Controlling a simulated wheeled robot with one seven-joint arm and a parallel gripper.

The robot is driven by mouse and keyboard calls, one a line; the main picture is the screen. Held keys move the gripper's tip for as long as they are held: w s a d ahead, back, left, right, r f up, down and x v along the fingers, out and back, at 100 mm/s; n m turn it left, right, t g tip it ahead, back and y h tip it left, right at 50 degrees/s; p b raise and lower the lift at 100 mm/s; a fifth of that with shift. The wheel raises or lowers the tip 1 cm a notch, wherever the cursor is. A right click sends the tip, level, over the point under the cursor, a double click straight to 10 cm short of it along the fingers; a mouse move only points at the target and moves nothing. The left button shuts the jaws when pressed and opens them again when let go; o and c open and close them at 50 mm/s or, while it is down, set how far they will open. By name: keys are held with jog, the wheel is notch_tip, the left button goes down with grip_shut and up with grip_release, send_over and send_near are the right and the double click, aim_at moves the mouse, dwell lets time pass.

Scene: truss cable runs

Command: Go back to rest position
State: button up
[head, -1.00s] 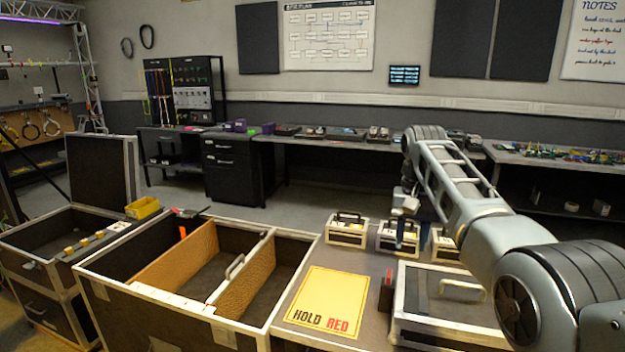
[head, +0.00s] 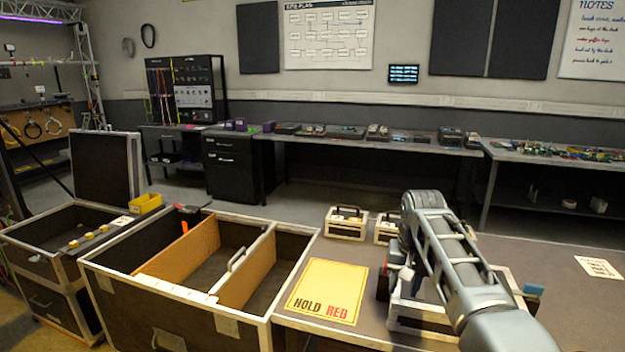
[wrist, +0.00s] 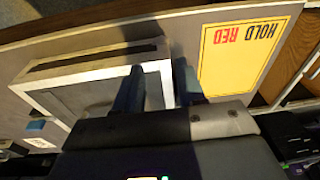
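My gripper (wrist: 156,78) shows in the wrist view with its two blue-grey fingers apart and nothing visible between them. It is over the worktop, above the pale-edged case (wrist: 50,82) and beside the yellow HOLD RED sheet (wrist: 238,52). In the head view my arm comes in from the lower right and bends down over the same pale-edged case (head: 408,322); it hides my fingers and part of that case. The yellow sheet (head: 328,291) lies flat on the worktop to the left of the arm.
A large open case (head: 172,318) with tan dividers stands left of the sheet. Small pale-framed boxes (head: 346,225) stand at the worktop's back edge. A red-and-dark block (head: 383,283) is beside the pale-edged case. A white card (head: 598,267) lies right, with clear worktop around it.

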jog(key=s+f+t+b, duration=0.1)
jog(key=s+f+t, duration=0.1)
jog(key=s+f, duration=0.6)
jog(key=s+f+t+b, duration=0.1)
jog(key=s+f, duration=0.3)
jog(key=f, duration=0.9)
jog(key=s+f+n+t+b, duration=0.15)
jog(key=s+f, duration=0.25)
jog(key=s, duration=0.5)
jog(key=s+f+t+b, duration=0.1)
jog(key=s+f+t, duration=0.15)
jog(key=s, duration=0.55)
jog(key=s+r+t+b, duration=0.1)
jog(key=s+r, duration=0.2)
jog(key=s, duration=0.6)
jog(key=s+r+t+b, duration=0.1)
jog(key=s+r+t, duration=0.15)
jog(key=s, duration=0.65)
jog(key=s+r+t+b, duration=0.1)
jog(key=s+r, duration=0.5)
jog(key=r, duration=0.3)
jog(key=s+r+n+t+b, duration=0.1)
jog(key=s+r+t, duration=0.1)
jog(key=s+r, duration=0.5)
notch_tip(320, 180, up, 3)
jog(key=shift+s+d+r, duration=0.1)
jog(key=shift+s+d, duration=0.05)
jog(key=shift+d, duration=0.25)
